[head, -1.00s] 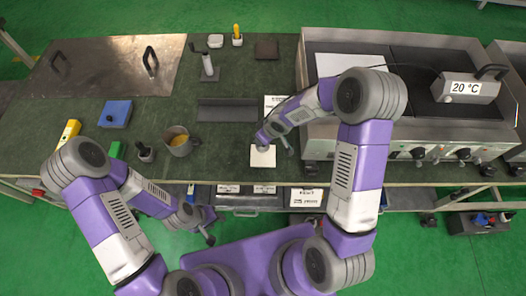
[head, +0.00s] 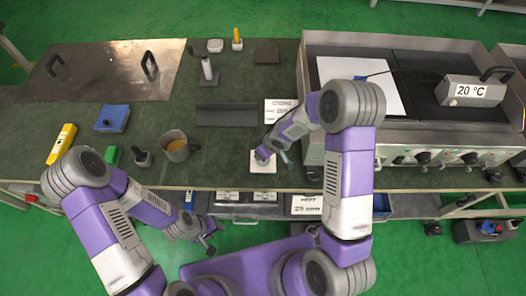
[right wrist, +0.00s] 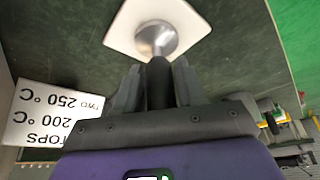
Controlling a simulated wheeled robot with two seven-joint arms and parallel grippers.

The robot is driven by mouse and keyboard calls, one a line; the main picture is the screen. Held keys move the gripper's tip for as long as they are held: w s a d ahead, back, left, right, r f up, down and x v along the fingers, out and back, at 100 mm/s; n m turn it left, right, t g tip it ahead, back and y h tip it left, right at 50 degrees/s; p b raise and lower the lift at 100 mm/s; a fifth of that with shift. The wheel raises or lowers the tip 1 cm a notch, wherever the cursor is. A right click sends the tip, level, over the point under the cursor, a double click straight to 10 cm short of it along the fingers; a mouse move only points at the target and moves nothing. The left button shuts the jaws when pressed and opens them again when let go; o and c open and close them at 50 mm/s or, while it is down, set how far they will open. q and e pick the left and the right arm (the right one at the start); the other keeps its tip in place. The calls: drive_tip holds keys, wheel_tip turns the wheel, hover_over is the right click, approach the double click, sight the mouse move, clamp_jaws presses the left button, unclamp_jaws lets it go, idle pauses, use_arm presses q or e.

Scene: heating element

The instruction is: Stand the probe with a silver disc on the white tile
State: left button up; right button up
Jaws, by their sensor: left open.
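The white tile (head: 264,169) lies near the front edge of the green bench. In the right wrist view the tile (right wrist: 125,32) shows with the probe's silver disc (right wrist: 170,42) over it. The disc looks flat on the tile, but I cannot tell if it touches. The probe's dark handle (right wrist: 159,84) runs between the fingers of my right gripper (right wrist: 158,90), which look shut on it. In the head view my right gripper (head: 268,155) covers most of the probe. My left gripper (head: 208,240) is open and empty, in front of the bench edge.
Hot plates with a 20 °C display (head: 465,91) stand at right. The bench directly left of the tile is clear.

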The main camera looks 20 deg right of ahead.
drive_tip(key=o, duration=0.3)
drive_tip(key=shift+r+p, duration=0.3)
drive_tip(key=shift+p, duration=0.05)
drive_tip(key=p+v, duration=0.5)
drive_tip(key=v, duration=0.7)
drive_tip(key=s+a+f+m+g+y, duration=0.1)
drive_tip(key=s+a+f+m, duration=0.2)
drive_tip(key=s+f, duration=0.4)
drive_tip(key=s+a+f+m+g, duration=0.2)
drive_tip(key=s+a+f+m, duration=0.1)
drive_tip(key=s+f+m, duration=0.3)
drive_tip(key=s+f, duration=0.2)
drive_tip(key=s, duration=0.2)
drive_tip(key=shift+s+f+y, duration=0.25)
drive_tip(key=shift+s+y, duration=0.05)
drive_tip(key=shift+y, duration=0.1)
drive_tip(key=shift+a, duration=0.15)
